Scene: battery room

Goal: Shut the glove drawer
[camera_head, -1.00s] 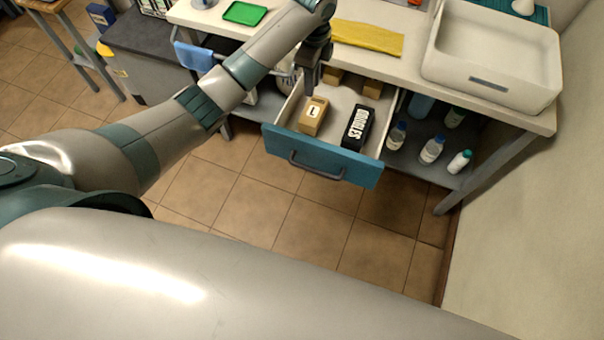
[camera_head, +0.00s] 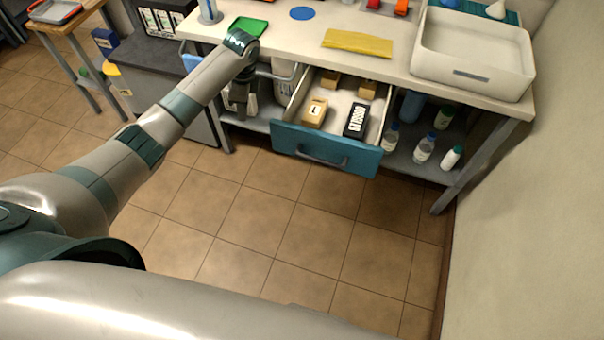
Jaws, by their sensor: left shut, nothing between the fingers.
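The glove drawer (camera_head: 360,160) stands open under the white counter, with its blue front and grey bar handle (camera_head: 322,158) facing me. Inside it lie a tan box marked L (camera_head: 315,111), a black box of goggles (camera_head: 356,120) and two small tan boxes at the back. My left gripper (camera_head: 241,114) points down just left of the drawer, in front of the shelf under the counter. It is shut and empty, and seems apart from the drawer. My right gripper is not in view.
Bottles (camera_head: 424,148) stand on the lower shelf right of the drawer. The tiled floor (camera_head: 290,225) in front is clear.

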